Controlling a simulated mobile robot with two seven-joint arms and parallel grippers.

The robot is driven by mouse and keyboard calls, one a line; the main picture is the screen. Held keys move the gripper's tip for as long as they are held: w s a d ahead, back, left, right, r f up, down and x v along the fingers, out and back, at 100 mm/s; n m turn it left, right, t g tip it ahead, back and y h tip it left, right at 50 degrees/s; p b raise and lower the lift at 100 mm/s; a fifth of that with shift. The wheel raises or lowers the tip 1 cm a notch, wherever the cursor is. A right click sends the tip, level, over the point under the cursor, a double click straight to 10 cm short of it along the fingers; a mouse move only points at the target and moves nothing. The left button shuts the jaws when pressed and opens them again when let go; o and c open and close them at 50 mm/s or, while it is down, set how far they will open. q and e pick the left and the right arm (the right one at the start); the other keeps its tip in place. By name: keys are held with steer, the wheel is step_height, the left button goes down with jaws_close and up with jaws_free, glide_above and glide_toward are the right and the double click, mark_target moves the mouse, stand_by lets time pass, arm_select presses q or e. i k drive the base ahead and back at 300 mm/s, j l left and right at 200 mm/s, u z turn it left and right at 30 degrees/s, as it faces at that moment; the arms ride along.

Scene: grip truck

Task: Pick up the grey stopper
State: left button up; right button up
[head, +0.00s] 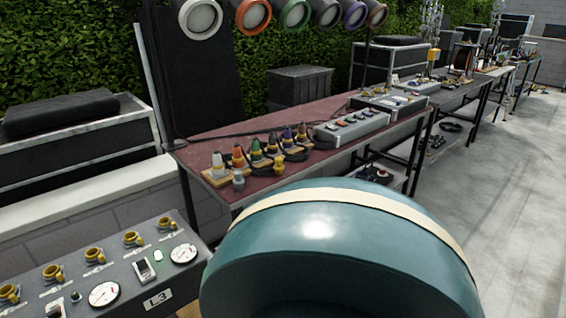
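A row of small cone-shaped pieces in several colours stands on the dark red table (200,153). The left end piece is pale grey-white (218,168); an orange piece (238,158) and a green piece (257,152) stand to its right. I cannot tell which of these grey pieces is the grey stopper. Neither of my grippers is in view.
A grey control box (352,127) stands on the table right of the row. A panel with yellow knobs and gauges (103,294) is at lower left. Lamps with coloured rims (296,12) hang above. Open grey floor (510,220) lies at right. The lower middle is blocked from view.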

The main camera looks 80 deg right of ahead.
mark_target(238, 182)
steer(key=z, duration=2.1)
steer(key=i+l, duration=0.2)
steer(key=l, duration=0.15)
steer(key=i+l, duration=0.2)
steer(key=l, duration=0.15)
